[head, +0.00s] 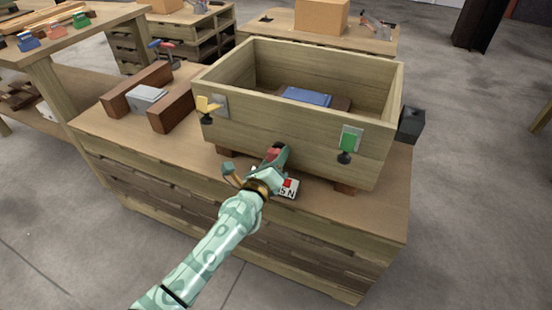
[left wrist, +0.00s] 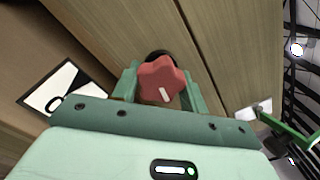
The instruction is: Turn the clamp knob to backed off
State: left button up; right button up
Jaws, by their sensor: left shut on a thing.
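The red clamp knob (left wrist: 161,80) is lobed, with a white mark on its face pointing toward the bottom of the left wrist view. It sits on the front wall of the wooden box, in front of a dark round base. My left gripper (left wrist: 158,85) has one green finger on each side of the knob and is shut on it. In the head view the gripper (head: 275,155) is at the lower front of the box (head: 280,112), and only a bit of red shows there. My right gripper is not in view.
A yellow lever (head: 208,104) and a green lever (head: 348,143) are on the box front, either side of my gripper. A white card (head: 287,189) lies below my wrist. A blue block (head: 307,96) is inside the box. Brown blocks (head: 172,104) stand at left on the bench.

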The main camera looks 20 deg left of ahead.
pick_arm(q)
jog(key=shift+f+n, duration=0.1)
jog(key=shift+n, duration=0.9)
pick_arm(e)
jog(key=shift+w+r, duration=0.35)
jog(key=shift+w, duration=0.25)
pick_arm(q)
jog(key=o, duration=1)
jog(key=shift+s, duration=0.1)
